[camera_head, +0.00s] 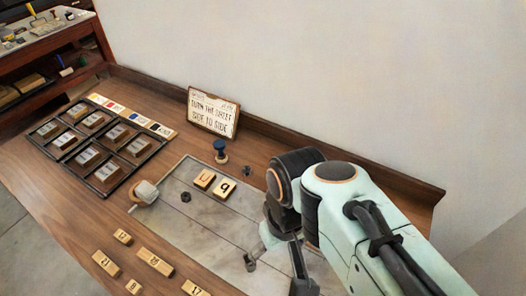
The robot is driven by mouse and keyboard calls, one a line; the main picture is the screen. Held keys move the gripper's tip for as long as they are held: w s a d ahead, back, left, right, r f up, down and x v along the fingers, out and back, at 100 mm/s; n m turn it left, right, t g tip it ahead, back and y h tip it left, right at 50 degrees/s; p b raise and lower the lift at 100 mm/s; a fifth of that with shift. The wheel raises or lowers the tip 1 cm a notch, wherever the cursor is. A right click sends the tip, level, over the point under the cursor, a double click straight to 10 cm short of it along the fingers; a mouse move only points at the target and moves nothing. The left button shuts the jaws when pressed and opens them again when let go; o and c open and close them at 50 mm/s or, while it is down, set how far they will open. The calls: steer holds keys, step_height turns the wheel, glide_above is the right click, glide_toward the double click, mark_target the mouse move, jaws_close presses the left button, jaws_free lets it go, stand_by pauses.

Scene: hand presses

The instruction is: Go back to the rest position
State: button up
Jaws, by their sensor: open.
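My gripper (275,268) hangs over the front right part of the pale grey board (195,228). Its fingers are apart and nothing shows between them. Part of the gripper is cut off by the lower picture edge. Two wooden blocks with dark characters, a left one (204,180) and a right one (223,188), sit side by side on the board, away from the gripper. A pale roller-like tool (144,194) lies at the board's left edge.
A dark compartment tray (113,187) with several blocks lies at the left, beside a colour strip (132,115). A sign (213,113) leans at the back. Several loose wooden blocks (155,262) lie in front. My arm covers the table's right side.

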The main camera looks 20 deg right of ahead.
steer(key=shift+m, duration=0.4)
steer(key=s, duration=0.1)
steer(key=s+f, duration=0.1)
steer(key=s, duration=0.1)
steer(key=s+d, duration=0.1)
steer(key=shift+s+f, duration=0.15)
steer(key=shift+s, duration=0.15)
